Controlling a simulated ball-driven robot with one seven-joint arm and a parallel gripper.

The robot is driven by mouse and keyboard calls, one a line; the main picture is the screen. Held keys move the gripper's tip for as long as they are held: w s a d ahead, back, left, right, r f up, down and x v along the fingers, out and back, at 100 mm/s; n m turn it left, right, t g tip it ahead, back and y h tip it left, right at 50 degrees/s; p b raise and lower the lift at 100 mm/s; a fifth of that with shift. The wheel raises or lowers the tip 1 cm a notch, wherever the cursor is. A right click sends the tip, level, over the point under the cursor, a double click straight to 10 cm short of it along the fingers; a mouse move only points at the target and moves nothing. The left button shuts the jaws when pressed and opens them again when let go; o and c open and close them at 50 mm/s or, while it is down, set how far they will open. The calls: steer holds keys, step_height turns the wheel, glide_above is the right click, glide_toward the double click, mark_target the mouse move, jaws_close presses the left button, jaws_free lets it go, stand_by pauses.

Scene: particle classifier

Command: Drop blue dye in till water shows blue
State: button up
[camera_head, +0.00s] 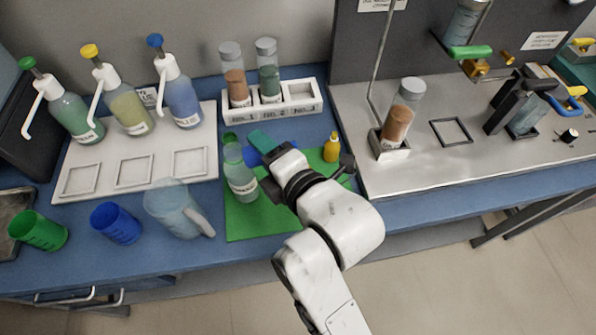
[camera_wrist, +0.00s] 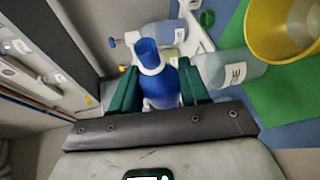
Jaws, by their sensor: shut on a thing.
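My gripper (camera_wrist: 158,78) has its green fingers shut on a small blue dye bottle (camera_wrist: 160,88) with a white collar and blue tip. The bottle shows partly as blue beside the finger in the head view (camera_head: 252,157), over the green mat. A clear jug (camera_head: 172,208) with a handle stands at the front left of the mat; its contents look pale, but I cannot tell the liquid.
Green cup (camera_head: 38,232) and blue cup (camera_head: 116,224) stand left of the jug. A yellow dropper bottle (camera_head: 331,150) is at the mat's right. A yellow cup-like thing (camera_wrist: 262,35) is close in the wrist view. Pump bottles (camera_head: 180,100) and a particle rack (camera_head: 270,112) stand behind.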

steer(key=shift+f+m+y+b, duration=0.15)
steer(key=shift+m+y+b, duration=0.15)
steer(key=shift+b, duration=0.1)
stand_by(0.8)
